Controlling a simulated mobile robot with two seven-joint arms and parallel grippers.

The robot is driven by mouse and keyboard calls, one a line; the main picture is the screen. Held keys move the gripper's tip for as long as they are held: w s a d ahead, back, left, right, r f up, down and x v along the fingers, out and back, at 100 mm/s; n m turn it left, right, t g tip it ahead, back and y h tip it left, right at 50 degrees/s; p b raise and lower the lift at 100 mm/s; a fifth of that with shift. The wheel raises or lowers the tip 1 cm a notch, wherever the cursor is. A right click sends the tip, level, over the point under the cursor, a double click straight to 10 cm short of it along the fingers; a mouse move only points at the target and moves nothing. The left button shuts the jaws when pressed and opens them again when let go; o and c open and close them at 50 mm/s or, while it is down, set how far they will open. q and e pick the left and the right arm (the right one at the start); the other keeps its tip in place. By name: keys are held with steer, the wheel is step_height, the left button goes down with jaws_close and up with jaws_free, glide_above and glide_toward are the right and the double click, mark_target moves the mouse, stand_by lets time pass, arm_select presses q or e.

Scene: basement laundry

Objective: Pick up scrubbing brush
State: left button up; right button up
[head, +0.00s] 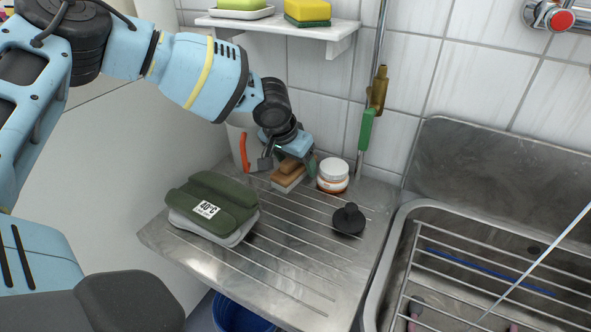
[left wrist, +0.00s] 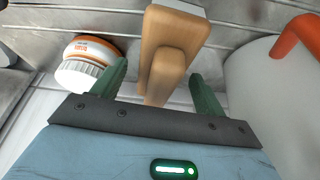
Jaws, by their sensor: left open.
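The scrubbing brush (head: 289,173) stands at the back of the metal drainboard, with a wooden top and a paler lower part. In the left wrist view its wooden body and raised grip (left wrist: 168,62) lie between the two green fingers. My left gripper (head: 286,162) is at the brush from behind and above; it also shows in the left wrist view (left wrist: 160,88). Its fingers are open, one on each side of the grip, with a gap visible on the right side. The brush rests on the drainboard. My right gripper is not in view.
A white jar with an orange label (head: 333,175) stands just right of the brush. A white container with an orange-red handle (head: 243,150) is close on the left. A folded green cloth (head: 212,203) and a black plug (head: 348,219) lie in front. The sink (head: 450,225) is at right.

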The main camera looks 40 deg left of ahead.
arm_select(q)
steer(key=c, duration=1.1)
steer(key=shift+s+r, duration=0.1)
steer(key=shift+r, duration=0.05)
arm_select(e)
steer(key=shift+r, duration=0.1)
